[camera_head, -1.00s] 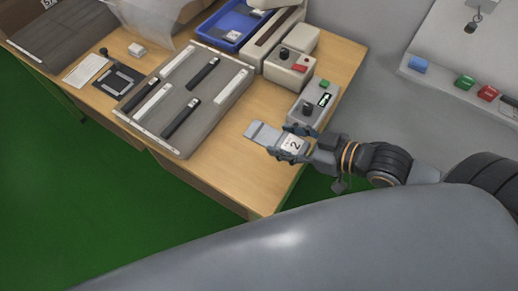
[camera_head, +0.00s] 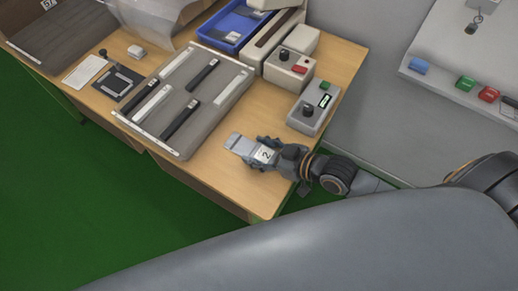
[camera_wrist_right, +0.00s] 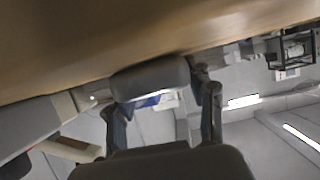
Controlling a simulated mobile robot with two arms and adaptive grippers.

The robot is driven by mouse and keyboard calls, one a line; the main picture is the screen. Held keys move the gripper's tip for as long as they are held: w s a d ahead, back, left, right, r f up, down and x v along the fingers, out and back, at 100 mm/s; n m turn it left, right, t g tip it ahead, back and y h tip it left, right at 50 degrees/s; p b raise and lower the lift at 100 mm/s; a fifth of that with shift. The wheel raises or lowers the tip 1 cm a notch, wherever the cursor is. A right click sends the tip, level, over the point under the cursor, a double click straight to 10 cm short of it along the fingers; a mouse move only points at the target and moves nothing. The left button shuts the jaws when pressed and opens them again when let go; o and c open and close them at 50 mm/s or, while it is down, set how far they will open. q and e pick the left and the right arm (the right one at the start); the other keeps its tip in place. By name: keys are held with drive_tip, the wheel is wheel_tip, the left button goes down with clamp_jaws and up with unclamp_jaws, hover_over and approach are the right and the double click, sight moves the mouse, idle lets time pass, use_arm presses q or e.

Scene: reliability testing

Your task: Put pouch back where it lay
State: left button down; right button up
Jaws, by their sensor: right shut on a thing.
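A grey pouch (camera_head: 241,145) with a white label marked 2 is held by my right gripper (camera_head: 264,152). The gripper comes in from the right, over the near right part of the wooden table (camera_head: 258,193). In the right wrist view the pouch (camera_wrist_right: 150,79) shows as a grey rounded shape between the two fingers, close to the wood surface. I cannot tell whether it touches the table. My left gripper is not in view.
A grey tray (camera_head: 223,112) with black and white bars lies left of the pouch. A grey box with a knob and display (camera_head: 313,108) stands behind my right gripper. A blue tray (camera_head: 232,27) is further back. Bare table lies around the pouch.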

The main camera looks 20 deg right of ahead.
drive_tip(key=o, duration=1.1)
drive_tip(key=shift+r, duration=0.1)
drive_tip(key=v, duration=1.2)
drive_tip(key=shift+p, duration=0.35)
